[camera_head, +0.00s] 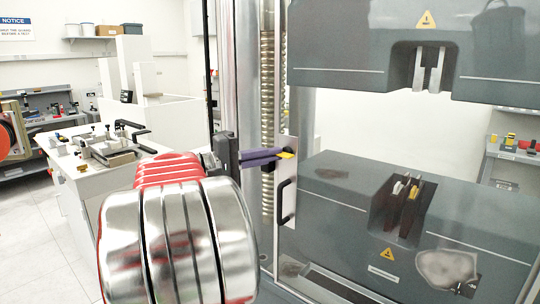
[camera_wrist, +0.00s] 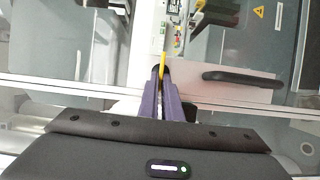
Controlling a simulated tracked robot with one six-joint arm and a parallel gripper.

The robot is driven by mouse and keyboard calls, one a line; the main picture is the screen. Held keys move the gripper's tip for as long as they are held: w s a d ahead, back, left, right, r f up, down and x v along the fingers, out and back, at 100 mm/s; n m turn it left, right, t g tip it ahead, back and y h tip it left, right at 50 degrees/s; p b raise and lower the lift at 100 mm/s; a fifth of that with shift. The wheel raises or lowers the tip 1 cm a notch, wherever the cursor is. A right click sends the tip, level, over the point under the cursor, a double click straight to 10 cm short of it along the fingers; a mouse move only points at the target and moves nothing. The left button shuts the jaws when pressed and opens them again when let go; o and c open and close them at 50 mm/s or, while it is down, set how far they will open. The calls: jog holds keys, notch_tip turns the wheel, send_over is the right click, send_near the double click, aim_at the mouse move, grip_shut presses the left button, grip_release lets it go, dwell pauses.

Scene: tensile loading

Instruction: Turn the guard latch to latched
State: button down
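The guard latch (camera_head: 287,154) is a small yellow lever on the light grey guard panel beside the machine's column. In the head view it points out sideways, roughly level. In the wrist view the yellow latch (camera_wrist: 163,63) shows as a thin strip beyond the fingertips. My gripper (camera_head: 279,156) has purple fingers, close together with the latch's end between their tips. It also shows in the wrist view (camera_wrist: 161,72), where the fingers look shut on the yellow strip. The fingertips hide part of the latch. Its pivot is not clear.
A black guard handle (camera_head: 283,202) stands just below the latch; it also shows at right in the wrist view (camera_wrist: 240,78). The grey testing machine (camera_head: 335,220) fills the right side, with upper grips (camera_head: 429,70) and lower grips (camera_head: 408,198). A white bench (camera_head: 75,165) stands left.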

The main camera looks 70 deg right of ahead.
jog(key=shift+w+f+n, duration=0.15)
jog(key=shift+w+n, duration=0.05)
jog(key=shift+n, duration=0.1)
jog(key=c, duration=2.3)
grip_release()
jog(key=shift+d, duration=0.1)
jog(key=o, duration=0.3)
jog(key=shift+s, duration=0.1)
jog(key=v, duration=1.4)
